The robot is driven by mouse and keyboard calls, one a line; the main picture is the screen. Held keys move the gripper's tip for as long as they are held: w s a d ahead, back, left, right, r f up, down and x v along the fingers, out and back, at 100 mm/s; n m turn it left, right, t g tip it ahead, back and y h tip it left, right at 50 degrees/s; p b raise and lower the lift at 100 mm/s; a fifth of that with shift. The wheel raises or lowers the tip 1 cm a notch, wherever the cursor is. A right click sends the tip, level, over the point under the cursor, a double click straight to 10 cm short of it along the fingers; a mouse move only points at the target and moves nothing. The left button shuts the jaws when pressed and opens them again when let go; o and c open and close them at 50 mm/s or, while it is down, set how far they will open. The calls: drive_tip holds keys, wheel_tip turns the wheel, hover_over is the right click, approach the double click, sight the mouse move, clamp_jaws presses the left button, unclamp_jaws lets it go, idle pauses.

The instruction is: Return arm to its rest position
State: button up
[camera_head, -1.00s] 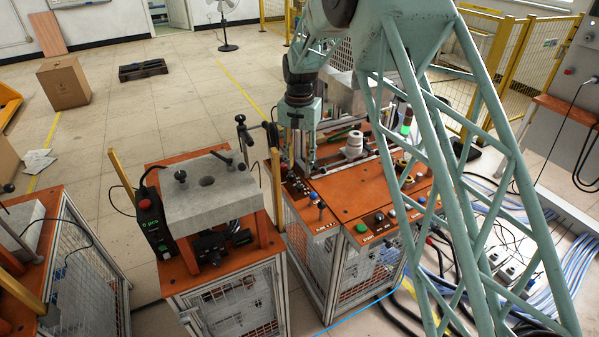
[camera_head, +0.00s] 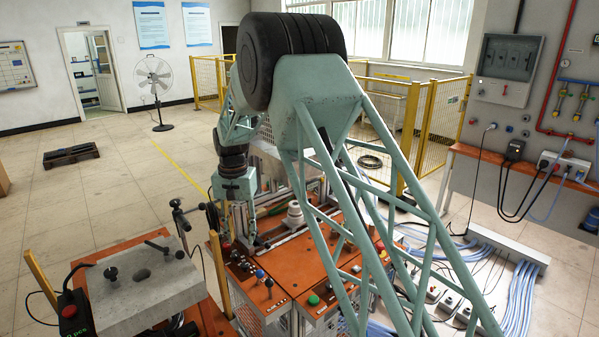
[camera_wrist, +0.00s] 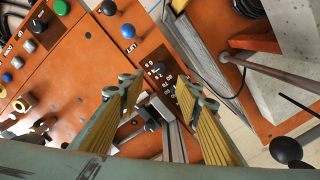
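My gripper (camera_head: 240,228) hangs pointing down over the left part of the orange control bench (camera_head: 333,262), beside the white stacked cylinder (camera_head: 295,214). In the wrist view my gripper (camera_wrist: 157,84) shows two yellow-padded fingers spread apart with nothing held between them.
A grey slab (camera_head: 143,287) with black knobs stands on the left bench. A wall-side bench with cables (camera_head: 520,160) is at the right. Yellow fencing (camera_head: 436,120) stands behind. A fan (camera_head: 154,90) and a pallet (camera_head: 71,155) stand on open floor at the back left.

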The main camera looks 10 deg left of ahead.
drive_tip(key=s+d+r+b, duration=0.2)
drive_tip(key=s+d+r, duration=0.2)
drive_tip(key=d+r, duration=1.1)
drive_tip(key=s+d+r+t+b, duration=0.1)
drive_tip(key=s+d+r, duration=0.5)
drive_tip(key=d, duration=0.2)
drive_tip(key=s+d+r+t, duration=0.1)
drive_tip(key=s+d+r, duration=0.45)
drive_tip(key=d, duration=0.25)
drive_tip(key=s+d+b, duration=0.1)
drive_tip(key=s+d, duration=0.4)
drive_tip(key=s, duration=0.4)
drive_tip(key=s+d+r+t+b, duration=0.1)
drive_tip(key=s+d, duration=0.5)
drive_tip(key=s, duration=0.4)
drive_tip(key=s+d+b, duration=0.1)
drive_tip(key=s+d, duration=0.4)
drive_tip(key=s, duration=0.4)
drive_tip(key=s+d+f+t+b, duration=0.1)
drive_tip(key=s+f, duration=0.3)
drive_tip(key=s, duration=0.5)
drive_tip(key=shift+s+d, duration=0.35)
drive_tip(key=shift+d, duration=0.55)
drive_tip(key=shift+r, duration=0.1)
